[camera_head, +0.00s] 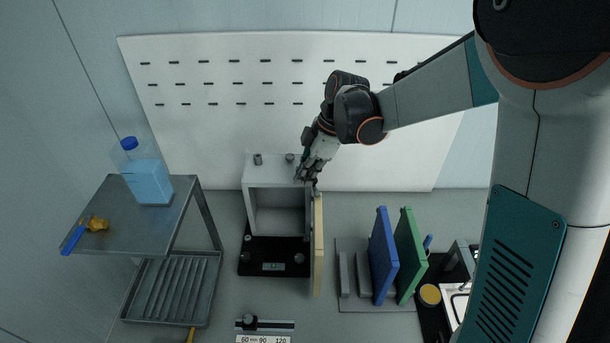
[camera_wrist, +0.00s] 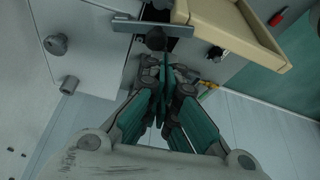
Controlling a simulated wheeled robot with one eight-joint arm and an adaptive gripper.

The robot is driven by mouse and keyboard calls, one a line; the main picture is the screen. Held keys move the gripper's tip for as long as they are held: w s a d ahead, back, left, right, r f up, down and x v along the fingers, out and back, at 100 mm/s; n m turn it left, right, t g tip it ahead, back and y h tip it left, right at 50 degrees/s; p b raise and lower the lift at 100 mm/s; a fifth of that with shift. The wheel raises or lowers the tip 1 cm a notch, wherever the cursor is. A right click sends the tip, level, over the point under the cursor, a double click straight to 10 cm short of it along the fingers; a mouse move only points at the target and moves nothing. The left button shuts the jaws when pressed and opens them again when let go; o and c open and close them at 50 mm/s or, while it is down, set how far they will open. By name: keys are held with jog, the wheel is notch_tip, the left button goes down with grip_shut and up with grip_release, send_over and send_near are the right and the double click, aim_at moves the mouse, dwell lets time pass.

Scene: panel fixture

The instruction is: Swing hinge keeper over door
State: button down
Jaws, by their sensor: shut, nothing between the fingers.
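The door (camera_head: 318,245), a beige panel, stands swung out from the right side of the grey box (camera_head: 249,210), whose front is open. The door also shows at the upper right in the wrist view (camera_wrist: 235,32). A flat grey bar with a dark knob under its middle, apparently the hinge keeper (camera_wrist: 127,25), lies near the box's edge; its right end overlaps the door's corner in the wrist view. My gripper (camera_head: 301,179) is at the box's top right front corner. Its fingers (camera_wrist: 163,78) are shut and empty, tips close to the dark knob; contact is unclear.
Two grey pegs (camera_head: 258,159) stand on the box top. A black base plate (camera_head: 274,268) lies before the box. Blue (camera_head: 382,255) and green (camera_head: 410,255) panels stand at the right. A side table (camera_head: 165,215) with a bottle (camera_head: 147,180) is at the left.

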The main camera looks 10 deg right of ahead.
notch_tip(320, 180, up, 10)
jog(key=p, duration=0.1)
jog(key=shift+a+r, duration=0.15)
jog(key=shift+a, duration=0.05)
dwell(0.5)
dwell(0.3)
jog(key=s+d+f+m+t+h+b, duration=0.1)
jog(key=s+d+f+m+t+b, duration=0.1)
jog(key=s+d+f+m+b, duration=0.2)
jog(key=s+d+f+m+t+h+b, duration=0.1)
jog(key=s+d+f+m+b, duration=0.3)
jog(key=s+m, duration=0.4)
jog(key=s+d+f+m+t+h+b, duration=0.2)
jog(key=s+d+f+m+t+b, duration=0.2)
jog(key=s, duration=0.6)
jog(key=shift+s+d+f+m+b, duration=0.25)
jog(key=shift+d+f+m+b, duration=0.1)
jog(key=shift+m+b, duration=0.7)
